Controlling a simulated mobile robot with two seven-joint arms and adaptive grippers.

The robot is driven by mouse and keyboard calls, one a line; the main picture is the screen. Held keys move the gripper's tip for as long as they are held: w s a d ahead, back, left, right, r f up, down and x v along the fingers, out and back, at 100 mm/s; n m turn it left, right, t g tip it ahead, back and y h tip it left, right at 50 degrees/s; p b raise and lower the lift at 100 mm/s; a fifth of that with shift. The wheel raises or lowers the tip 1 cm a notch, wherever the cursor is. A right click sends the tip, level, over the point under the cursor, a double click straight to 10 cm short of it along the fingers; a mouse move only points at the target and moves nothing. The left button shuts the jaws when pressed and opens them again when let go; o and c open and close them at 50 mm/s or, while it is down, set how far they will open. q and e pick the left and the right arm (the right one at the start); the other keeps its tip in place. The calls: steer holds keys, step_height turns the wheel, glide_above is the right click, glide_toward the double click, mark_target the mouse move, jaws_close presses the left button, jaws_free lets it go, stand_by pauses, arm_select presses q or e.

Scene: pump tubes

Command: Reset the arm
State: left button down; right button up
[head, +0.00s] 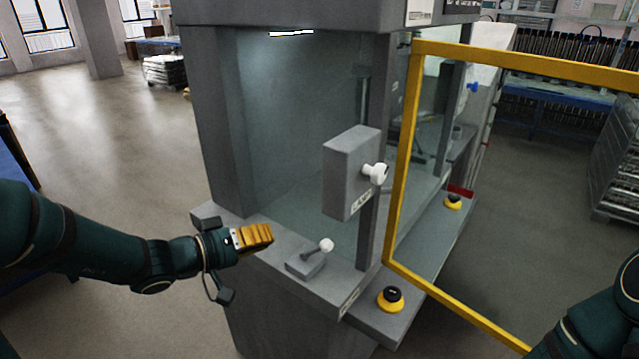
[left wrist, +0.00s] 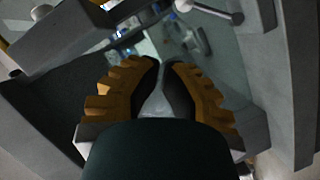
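My left arm (head: 95,245) reaches in from the left in the head view. Its gripper (head: 270,236) has yellow ribbed fingers and hovers at the near left corner of the grey machine, left of a small lever with a white knob (head: 326,245). In the left wrist view the gripper (left wrist: 161,65) has its dark fingertips almost together, with nothing seen between them. The gripper looks apart from the lever. My right arm (head: 600,320) shows only as a link at the lower right; its gripper is out of the picture.
The machine (head: 215,120) has a grey box with a white knob (head: 375,173). A yellow-framed door (head: 402,165) stands open to the right. Yellow-and-black buttons (head: 390,298) sit on the ledge. Open floor (head: 120,130) lies at left.

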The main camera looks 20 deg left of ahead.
arm_select(q)
steer(key=s+d+f+g+y, duration=0.2)
steer(key=s+d+f+g, duration=0.1)
steer(key=f, duration=0.8)
steer(key=s+d+f+m+g+y, duration=0.1)
steer(key=s+d+f+g, duration=0.3)
steer(key=d+f, duration=0.3)
steer(key=s+d+f+m+g+y, duration=0.1)
steer(key=s+d+f, duration=0.4)
steer(key=f, duration=1.1)
steer(key=shift+d+f+g+y, duration=0.15)
steer(key=shift+g+y, duration=0.65)
steer(key=shift+g, duration=0.5)
